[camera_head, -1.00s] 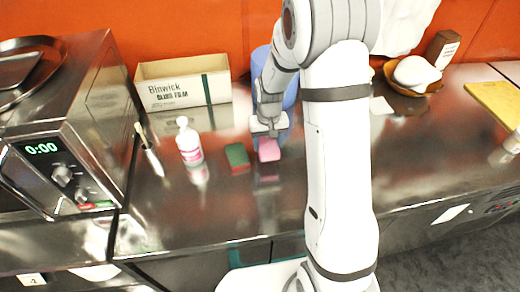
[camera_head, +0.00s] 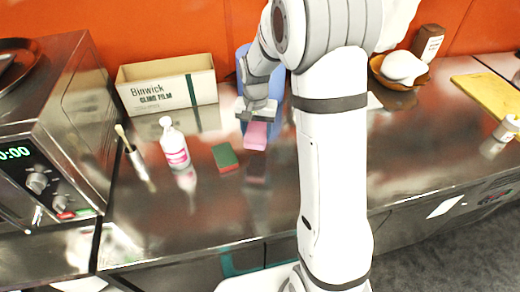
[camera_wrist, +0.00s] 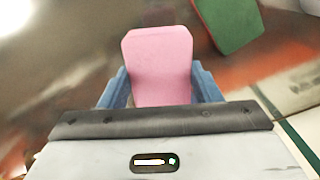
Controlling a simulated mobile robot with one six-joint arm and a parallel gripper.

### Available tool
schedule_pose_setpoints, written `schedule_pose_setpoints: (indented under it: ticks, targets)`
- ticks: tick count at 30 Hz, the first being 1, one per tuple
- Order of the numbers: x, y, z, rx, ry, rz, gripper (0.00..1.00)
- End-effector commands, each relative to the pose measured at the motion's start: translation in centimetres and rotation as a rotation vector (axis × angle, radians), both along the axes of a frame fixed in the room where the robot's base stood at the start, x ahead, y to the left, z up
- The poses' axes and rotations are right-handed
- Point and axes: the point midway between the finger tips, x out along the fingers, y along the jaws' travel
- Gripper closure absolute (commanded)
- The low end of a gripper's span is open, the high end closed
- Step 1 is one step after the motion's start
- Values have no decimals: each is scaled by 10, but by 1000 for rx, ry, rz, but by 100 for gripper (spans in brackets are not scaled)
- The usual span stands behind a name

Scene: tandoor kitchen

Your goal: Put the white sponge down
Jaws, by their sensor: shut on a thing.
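My gripper (camera_head: 258,112) is shut on a pink sponge (camera_head: 255,136) and holds it above the metal counter (camera_head: 270,210). The task calls the sponge white, but the held one looks pink in both views. In the wrist view the pink sponge (camera_wrist: 160,62) sits between the two blue fingers, its end sticking out past them. No white sponge shows clearly. A green and dark red sponge (camera_head: 225,157) lies on the counter to the left of the held one.
A blue cylinder (camera_head: 272,85) stands behind my gripper. A brown bowl (camera_head: 398,84) is back right. The front counter is clear.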

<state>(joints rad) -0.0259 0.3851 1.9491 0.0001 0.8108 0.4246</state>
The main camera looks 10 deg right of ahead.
Motion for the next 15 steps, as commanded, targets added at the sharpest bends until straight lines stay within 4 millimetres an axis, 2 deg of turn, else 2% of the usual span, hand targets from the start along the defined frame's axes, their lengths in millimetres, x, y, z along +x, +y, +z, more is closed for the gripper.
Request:
schedule_pose_setpoints:
  ticks: [3, 10, 15]
  targets:
    - [-1, 0, -19, 0, 4, 2, 71]
    - [0, 0, -39, -1, 1, 3, 71]
    - [-1, 1, -63, 0, 3, 4, 71]
